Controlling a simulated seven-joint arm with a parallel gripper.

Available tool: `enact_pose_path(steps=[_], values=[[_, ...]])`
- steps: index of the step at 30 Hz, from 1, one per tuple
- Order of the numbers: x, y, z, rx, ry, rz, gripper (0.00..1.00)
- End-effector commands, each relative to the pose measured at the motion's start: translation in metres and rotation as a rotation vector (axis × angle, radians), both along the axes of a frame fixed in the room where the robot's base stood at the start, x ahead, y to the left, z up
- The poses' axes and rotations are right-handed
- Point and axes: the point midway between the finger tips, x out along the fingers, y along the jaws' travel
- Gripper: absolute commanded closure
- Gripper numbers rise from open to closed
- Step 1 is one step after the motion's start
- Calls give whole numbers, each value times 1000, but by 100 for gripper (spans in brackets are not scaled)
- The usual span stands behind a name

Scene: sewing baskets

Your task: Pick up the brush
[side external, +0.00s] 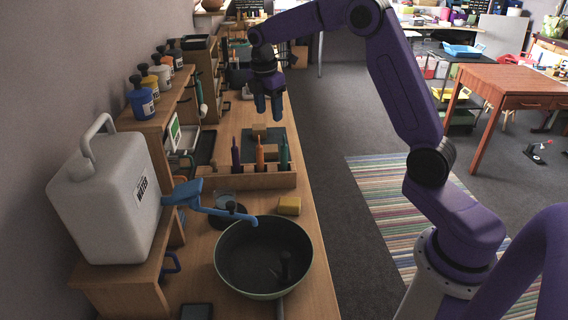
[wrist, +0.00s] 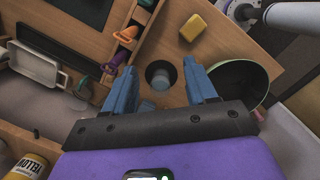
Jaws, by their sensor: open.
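I cannot tell for certain which thing is the brush. A wooden holder (side external: 262,180) on the counter carries upright tools with a purple handle (side external: 236,151), an orange handle (side external: 260,150) and a green handle (side external: 283,150). The wrist view also shows the purple handle (wrist: 122,84) and the orange handle (wrist: 126,35), left of my fingers. My gripper (side external: 268,108) hangs above the counter, beyond the holder in the side view, with blue fingers pointing down. In the wrist view my gripper (wrist: 162,65) is open and nothing is held between its fingers.
A dark pan (side external: 264,258) stands at the front of the counter, with a yellow sponge (side external: 289,205) behind it. Several bottles (side external: 142,103) line the left shelf.

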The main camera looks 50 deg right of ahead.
Motion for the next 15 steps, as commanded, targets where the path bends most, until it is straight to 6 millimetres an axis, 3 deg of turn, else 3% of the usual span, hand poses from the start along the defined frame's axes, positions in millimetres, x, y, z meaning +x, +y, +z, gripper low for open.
enact_pose_path(steps=[3, 6, 11, 15], values=[[16, -35, -7, -13, 17, 23, 43], [22, -53, -9, -20, 25, 42, 43], [25, -65, -16, -23, 31, 52, 43], [24, -68, -36, -22, 35, 52, 43]])
